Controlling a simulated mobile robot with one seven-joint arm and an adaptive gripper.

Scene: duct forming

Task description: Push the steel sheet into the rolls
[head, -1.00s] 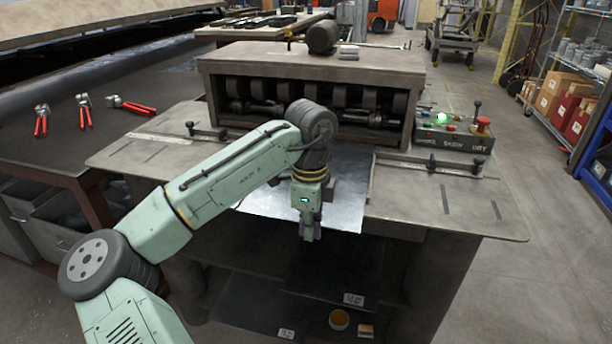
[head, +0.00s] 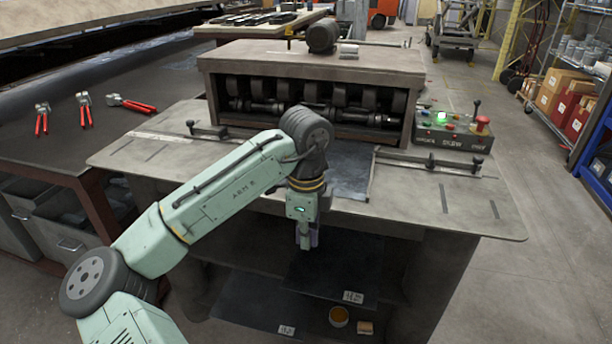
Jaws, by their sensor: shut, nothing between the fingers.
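The steel sheet (head: 349,172) lies flat on the machine's bed, and its visible part runs back to the dark opening under the rolls. My arm covers its left part. The rolls (head: 340,97) are a row of dark wheels on shafts inside the housing (head: 312,62). My gripper (head: 306,242) points down, shut and empty, at the front edge of the bed near the sheet's near edge. I cannot tell whether it touches the sheet.
A control box (head: 452,132) with a lit green button and a red knob stands at the right of the bed. Guide rails (head: 430,163) flank the sheet. Red-handled snips (head: 84,108) lie on the left bench. A lower shelf holds dark sheets (head: 335,265).

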